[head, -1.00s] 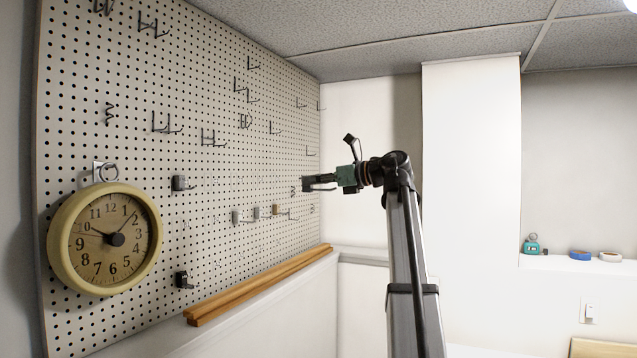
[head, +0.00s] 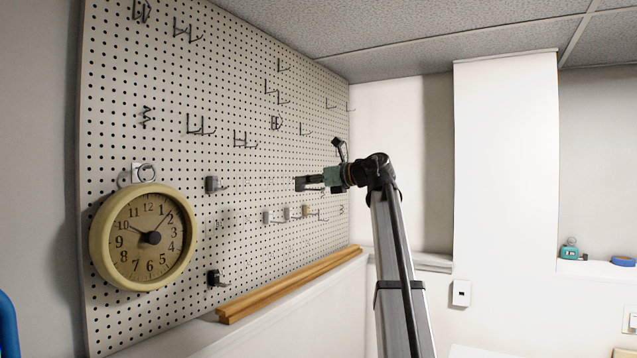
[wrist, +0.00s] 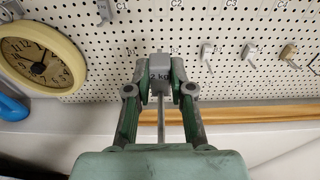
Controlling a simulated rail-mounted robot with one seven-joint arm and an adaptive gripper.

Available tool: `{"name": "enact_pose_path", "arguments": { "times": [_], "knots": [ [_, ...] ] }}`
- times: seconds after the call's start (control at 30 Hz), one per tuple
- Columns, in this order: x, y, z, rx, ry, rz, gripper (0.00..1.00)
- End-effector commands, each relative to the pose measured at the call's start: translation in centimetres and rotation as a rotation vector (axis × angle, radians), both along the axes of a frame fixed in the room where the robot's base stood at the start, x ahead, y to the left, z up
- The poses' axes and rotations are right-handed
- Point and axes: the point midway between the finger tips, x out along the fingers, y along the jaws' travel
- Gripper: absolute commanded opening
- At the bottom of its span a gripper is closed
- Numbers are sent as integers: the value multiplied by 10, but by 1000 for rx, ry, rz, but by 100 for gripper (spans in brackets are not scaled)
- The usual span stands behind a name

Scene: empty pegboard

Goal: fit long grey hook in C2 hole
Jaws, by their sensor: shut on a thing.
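My gripper (wrist: 160,88) is shut on a grey hook (wrist: 160,68) with a block-shaped back marked "2 kg". The hook's rod (wrist: 161,122) points back toward the wrist camera, between the fingers. In the head view my gripper (head: 312,182) is level in front of the pegboard (head: 235,165), with the held hook (head: 300,184) at its tip. I cannot tell whether the hook's back touches the board.
A round clock (head: 143,238) hangs at the left. Another grey hook (wrist: 103,10) hangs upper left. A wooden ledge (head: 290,285) runs below the board.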

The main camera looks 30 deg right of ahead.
Motion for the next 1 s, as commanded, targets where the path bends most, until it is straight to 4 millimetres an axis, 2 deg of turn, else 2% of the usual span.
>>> {"name": "enact_pose_path", "arguments": {
  "times": [1.0],
  "knots": [
    [115,71,1,0,0,1,0]
  ]
}}
